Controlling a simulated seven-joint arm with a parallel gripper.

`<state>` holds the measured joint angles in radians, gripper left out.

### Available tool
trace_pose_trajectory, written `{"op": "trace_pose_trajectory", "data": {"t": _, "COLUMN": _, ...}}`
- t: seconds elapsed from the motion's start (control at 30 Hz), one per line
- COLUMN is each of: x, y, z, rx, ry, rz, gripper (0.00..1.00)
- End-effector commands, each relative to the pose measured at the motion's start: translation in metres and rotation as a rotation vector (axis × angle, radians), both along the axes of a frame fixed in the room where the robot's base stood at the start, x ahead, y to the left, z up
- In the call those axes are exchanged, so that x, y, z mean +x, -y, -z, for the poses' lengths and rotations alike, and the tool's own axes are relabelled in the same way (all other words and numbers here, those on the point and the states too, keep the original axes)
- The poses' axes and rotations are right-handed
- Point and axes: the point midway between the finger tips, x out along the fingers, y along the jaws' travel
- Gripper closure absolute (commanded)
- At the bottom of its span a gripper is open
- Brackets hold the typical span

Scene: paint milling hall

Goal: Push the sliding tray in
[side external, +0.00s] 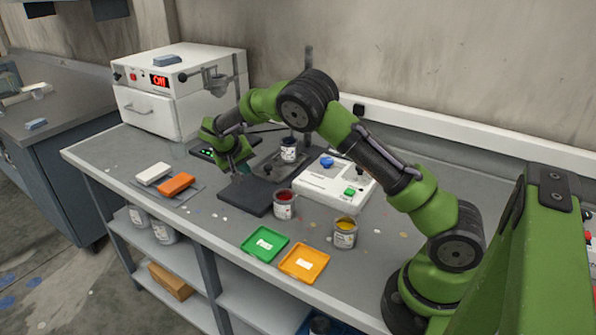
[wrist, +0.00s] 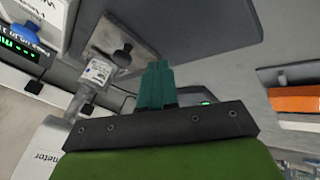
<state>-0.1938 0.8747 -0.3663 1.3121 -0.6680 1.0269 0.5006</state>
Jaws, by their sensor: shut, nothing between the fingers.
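A dark flat slab (side external: 247,196), which could be the sliding tray, lies on the bench in front of a grey metal plate (side external: 268,165). The white box (side external: 180,85) at the back left also has a front panel with a handle (side external: 138,107), so I cannot tell for certain which is the tray. My gripper (side external: 241,172) points down above the rear of the dark slab; whether it touches is unclear. In the wrist view its teal fingers (wrist: 155,72) are together, with nothing between them.
Right of the slab are a red paint can (side external: 284,204), a yellow paint can (side external: 345,233) and a white control unit (side external: 334,184). White (side external: 154,173) and orange (side external: 175,184) blocks lie left. Green (side external: 264,245) and orange (side external: 304,263) trays lie near the front edge.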

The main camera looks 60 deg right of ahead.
Motion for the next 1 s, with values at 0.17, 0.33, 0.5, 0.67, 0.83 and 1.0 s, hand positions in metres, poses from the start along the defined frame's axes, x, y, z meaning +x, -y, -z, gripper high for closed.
{"op": "trace_pose_trajectory", "data": {"t": 0.17, "x": -0.012, "y": 0.024, "z": 0.005, "rx": 0.002, "ry": 0.001, "rz": 0.002, "gripper": 1.00}}
{"op": "trace_pose_trajectory", "data": {"t": 0.33, "x": -0.017, "y": 0.033, "z": 0.007, "rx": 0.002, "ry": 0.001, "rz": -0.001, "gripper": 1.00}}
{"op": "trace_pose_trajectory", "data": {"t": 0.5, "x": -0.018, "y": 0.035, "z": 0.007, "rx": 0.002, "ry": 0.001, "rz": -0.001, "gripper": 1.00}}
{"op": "trace_pose_trajectory", "data": {"t": 0.67, "x": -0.018, "y": 0.035, "z": 0.007, "rx": 0.001, "ry": 0.002, "rz": -0.001, "gripper": 1.00}}
{"op": "trace_pose_trajectory", "data": {"t": 0.83, "x": -0.020, "y": 0.047, "z": 0.008, "rx": -0.001, "ry": 0.001, "rz": 0.002, "gripper": 1.00}}
{"op": "trace_pose_trajectory", "data": {"t": 1.0, "x": -0.023, "y": 0.063, "z": 0.009, "rx": -0.003, "ry": -0.002, "rz": 0.003, "gripper": 1.00}}
